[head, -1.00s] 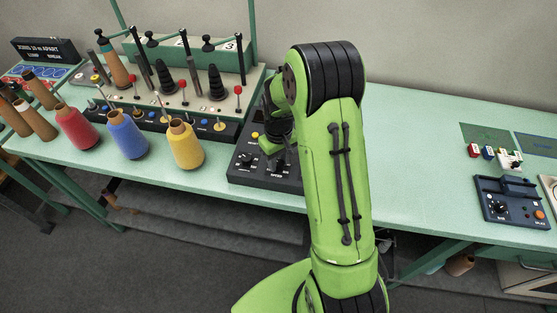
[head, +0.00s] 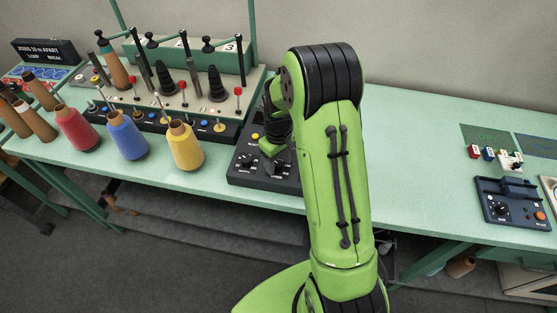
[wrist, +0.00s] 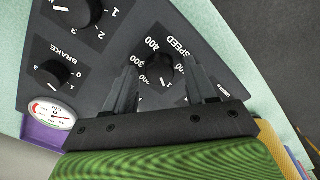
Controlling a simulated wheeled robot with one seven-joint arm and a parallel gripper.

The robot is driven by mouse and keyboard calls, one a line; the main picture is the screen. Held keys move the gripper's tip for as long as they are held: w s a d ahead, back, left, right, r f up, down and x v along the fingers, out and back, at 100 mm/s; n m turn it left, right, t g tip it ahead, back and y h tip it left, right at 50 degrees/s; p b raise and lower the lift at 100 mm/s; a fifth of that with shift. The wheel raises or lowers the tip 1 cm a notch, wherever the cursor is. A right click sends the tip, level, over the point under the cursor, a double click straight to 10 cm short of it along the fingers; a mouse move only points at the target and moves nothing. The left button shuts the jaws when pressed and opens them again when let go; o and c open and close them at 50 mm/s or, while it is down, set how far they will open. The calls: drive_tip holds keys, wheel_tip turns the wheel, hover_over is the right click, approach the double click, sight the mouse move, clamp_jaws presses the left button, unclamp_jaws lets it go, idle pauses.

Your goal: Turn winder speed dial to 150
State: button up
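The winder speed dial (wrist: 159,69) is a round black knob on a dark panel, with "SPEED" and a number scale beside it in the wrist view. A short white mark sits on its lower side in the picture. I cannot read its exact setting. My gripper (wrist: 160,72) is open, with one grey finger on each side of the knob and gaps between. I cannot tell how far the fingertips are above the panel.
A brake dial (wrist: 54,71) and a gauge (wrist: 52,113) sit on the same panel. Red, blue and yellow (head: 185,146) yarn cones stand left of the box. A small blue device (head: 510,203) is at the far right. The table right of my arm is mostly clear.

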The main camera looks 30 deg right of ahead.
sight(278, 165)
wheel_tip(278, 165, up, 16)
drive_tip(key=shift+f+p, duration=0.15)
drive_tip(key=shift+p, duration=0.9)
drive_tip(key=s+a+r+m+t, duration=0.25)
drive_tip(key=s+a+r, duration=0.25)
drive_tip(key=s+r, duration=0.55)
drive_tip(key=s+t, duration=0.1)
drive_tip(key=s, duration=0.3)
drive_tip(key=s+a+f+t, duration=0.1)
drive_tip(key=s, duration=0.3)
drive_tip(key=s+a+f+t, duration=0.1)
drive_tip(key=s, duration=0.3)
drive_tip(key=shift+f+m, duration=0.25)
drive_tip(key=shift+m, duration=0.1)
drive_tip(key=shift+w, duration=0.1)
